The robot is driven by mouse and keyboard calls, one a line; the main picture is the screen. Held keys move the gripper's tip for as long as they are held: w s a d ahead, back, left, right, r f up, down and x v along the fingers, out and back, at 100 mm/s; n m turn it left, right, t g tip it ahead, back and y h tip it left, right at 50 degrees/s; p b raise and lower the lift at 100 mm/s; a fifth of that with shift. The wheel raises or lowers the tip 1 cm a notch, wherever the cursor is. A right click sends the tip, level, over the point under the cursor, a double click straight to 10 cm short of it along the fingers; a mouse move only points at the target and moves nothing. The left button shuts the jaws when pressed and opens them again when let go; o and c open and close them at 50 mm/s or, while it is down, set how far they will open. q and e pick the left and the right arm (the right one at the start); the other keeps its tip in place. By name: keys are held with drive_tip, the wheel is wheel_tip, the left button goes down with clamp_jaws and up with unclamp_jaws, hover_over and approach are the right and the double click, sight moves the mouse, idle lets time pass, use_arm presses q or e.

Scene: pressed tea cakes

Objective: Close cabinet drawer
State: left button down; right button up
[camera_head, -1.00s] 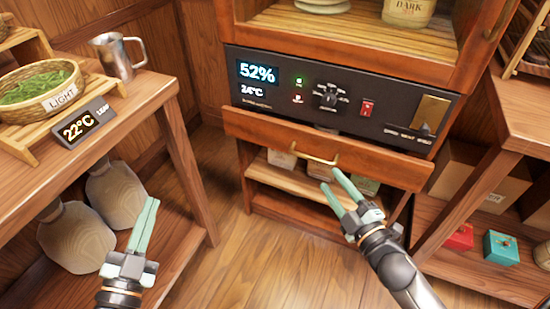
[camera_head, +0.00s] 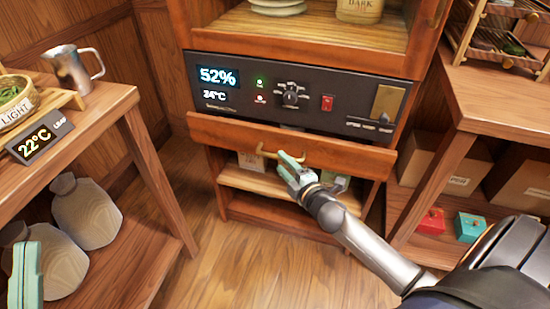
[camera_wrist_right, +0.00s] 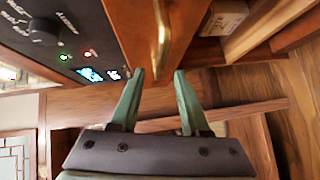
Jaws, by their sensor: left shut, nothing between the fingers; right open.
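The wooden cabinet drawer (camera_head: 350,158) sits below the black control panel, and its front stands out a little from the cabinet. Its brass handle (camera_head: 262,150) is partly covered by my right gripper (camera_head: 287,160) in the head view. In the right wrist view the handle (camera_wrist_right: 161,40) runs along the drawer front (camera_wrist_right: 188,25), just beyond the open, empty fingertips (camera_wrist_right: 159,74). I cannot tell whether they touch it.
The control panel (camera_head: 300,93) with knob and red switch is just above the drawer. A side table (camera_head: 105,110) with a metal mug (camera_head: 70,70) stands left. A right-hand shelf holds cartons (camera_head: 455,165) and small boxes (camera_head: 432,221). Floor between is clear.

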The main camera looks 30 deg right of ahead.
sight(276, 156)
drive_tip(key=w, duration=0.3)
drive_tip(key=w+b, duration=0.1)
drive_tip(key=w, duration=0.1)
drive_tip(key=shift+d+f, duration=0.15)
drive_tip(key=shift+f, duration=0.2)
use_arm(q)
drive_tip(key=s+r+m+h, duration=0.2)
drive_tip(key=r+h, duration=0.1)
drive_tip(key=s+r+m+h, duration=0.1)
drive_tip(key=shift+s+d+r+m+h, duration=0.2)
drive_tip(key=shift+s+d+m+h, duration=0.1)
drive_tip(key=shift+s+h, duration=0.1)
use_arm(e)
drive_tip(key=shift+s, duration=0.1)
clamp_jaws()
